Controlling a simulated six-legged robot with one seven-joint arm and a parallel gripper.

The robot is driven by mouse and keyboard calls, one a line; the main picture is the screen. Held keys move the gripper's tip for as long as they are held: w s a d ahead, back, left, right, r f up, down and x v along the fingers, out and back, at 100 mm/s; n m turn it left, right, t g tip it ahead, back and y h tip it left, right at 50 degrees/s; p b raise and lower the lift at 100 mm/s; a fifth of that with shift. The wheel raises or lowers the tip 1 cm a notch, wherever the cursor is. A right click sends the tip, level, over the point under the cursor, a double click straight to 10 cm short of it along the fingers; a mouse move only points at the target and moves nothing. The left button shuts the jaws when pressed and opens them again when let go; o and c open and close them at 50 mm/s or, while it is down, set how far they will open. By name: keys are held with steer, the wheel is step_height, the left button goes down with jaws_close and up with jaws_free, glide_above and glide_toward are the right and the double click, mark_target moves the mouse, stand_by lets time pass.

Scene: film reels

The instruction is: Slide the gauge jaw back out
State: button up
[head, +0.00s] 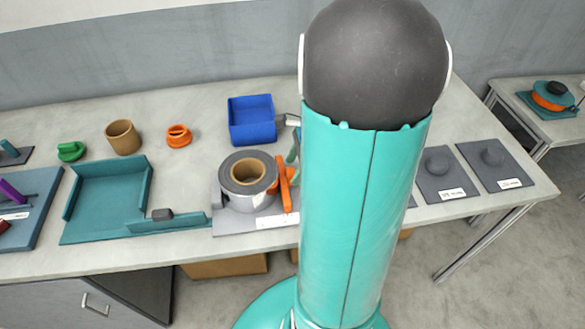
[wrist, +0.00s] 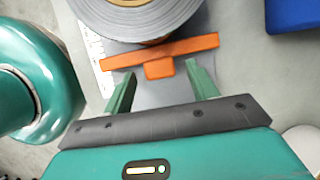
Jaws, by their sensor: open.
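The orange gauge jaw (head: 285,189) stands at the right side of a grey film reel (head: 262,185) with a tan core, on a grey base plate (head: 228,222). In the wrist view, the jaw (wrist: 185,47) is a long bar lying close against the reel's edge (wrist: 180,22), with a short tab (wrist: 159,69) toward me. My gripper (wrist: 161,71) is open, its two green fingertips on either side of the tab, with gaps visible. In the head view my arm hides most of the gripper and part of the plate.
A blue bin (head: 252,121) stands behind the reel. A teal tray (head: 107,205) lies left of the plate. A tan cup (head: 123,138), an orange piece (head: 178,136) and a green piece (head: 71,152) stand farther back. Grey plates with knobs (head: 438,180) lie to the right.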

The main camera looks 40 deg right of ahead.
steer(key=shift+x, duration=0.9)
steer(key=shift+r, duration=0.1)
jaws_close()
steer(key=shift+s+d, duration=0.75)
steer(key=shift+d, duration=0.35)
steer(key=shift+s+d, duration=0.75)
steer(key=shift+d, duration=0.35)
steer(key=shift+c, duration=0.2)
jaws_free()
steer(key=shift+o, duration=0.2)
steer(key=shift+r, duration=0.1)
steer(key=v, duration=1.3)
steer(key=shift+r, duration=0.3)
